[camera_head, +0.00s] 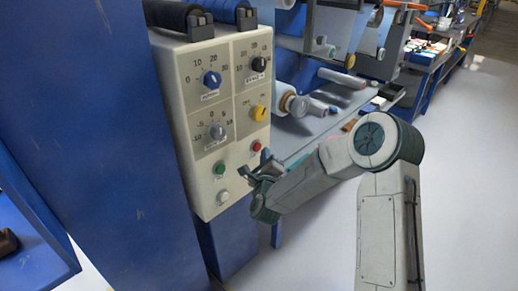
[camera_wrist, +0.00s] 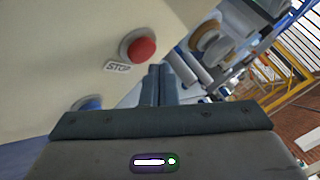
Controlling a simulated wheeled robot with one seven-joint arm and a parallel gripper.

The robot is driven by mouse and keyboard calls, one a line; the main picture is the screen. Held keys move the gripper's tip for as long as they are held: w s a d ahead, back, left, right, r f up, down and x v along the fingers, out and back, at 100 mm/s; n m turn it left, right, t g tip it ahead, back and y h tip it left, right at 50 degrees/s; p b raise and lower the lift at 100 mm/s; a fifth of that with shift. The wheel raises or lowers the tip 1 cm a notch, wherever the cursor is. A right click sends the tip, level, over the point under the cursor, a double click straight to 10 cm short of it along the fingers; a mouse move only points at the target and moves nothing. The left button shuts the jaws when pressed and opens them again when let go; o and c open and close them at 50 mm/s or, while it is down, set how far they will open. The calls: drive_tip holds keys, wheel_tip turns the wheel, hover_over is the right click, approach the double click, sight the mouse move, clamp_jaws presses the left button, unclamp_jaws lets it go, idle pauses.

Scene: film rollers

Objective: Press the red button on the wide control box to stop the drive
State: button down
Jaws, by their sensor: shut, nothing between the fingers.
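The wide control box (camera_head: 194,150) is cream coloured and hangs on a blue post at the left of the head view. Its red button (camera_head: 256,146) is at the lower right of the panel. In the wrist view the red button (camera_wrist: 141,50) stands out from the panel above a STOP label (camera_wrist: 117,66). My gripper (camera_head: 264,161) is just below and to the right of the red button in the head view.
The panel also has a green button (camera_head: 219,168), a white button (camera_head: 222,197), a yellow knob (camera_head: 259,113) and several dials. Film rollers (camera_head: 294,102) and a grey bench lie beyond. The grey floor (camera_head: 470,200) at right is clear.

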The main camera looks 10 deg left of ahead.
drive_tip(key=shift+w+a+f, duration=0.1)
drive_tip(key=shift+w+a+b, duration=0.2)
drive_tip(key=shift+a+b, duration=0.05)
drive_tip(key=shift+b, duration=0.15)
drive_tip(key=shift+w+a+b, duration=0.3)
drive_tip(key=shift+a, duration=0.05)
idle(0.6)
drive_tip(key=shift+s+d, duration=0.1)
drive_tip(key=shift+s+d+b, duration=0.35)
drive_tip(key=shift+s+d, duration=0.1)
drive_tip(key=shift+d, duration=0.15)
drive_tip(key=shift+s+d+b, duration=0.25)
drive_tip(key=shift+s+d, duration=0.55)
drive_tip(key=shift+d, duration=0.2)
drive_tip(key=shift+s+d+b, duration=0.25)
drive_tip(key=shift+s+d, duration=0.5)
drive_tip(key=shift+d, duration=0.25)
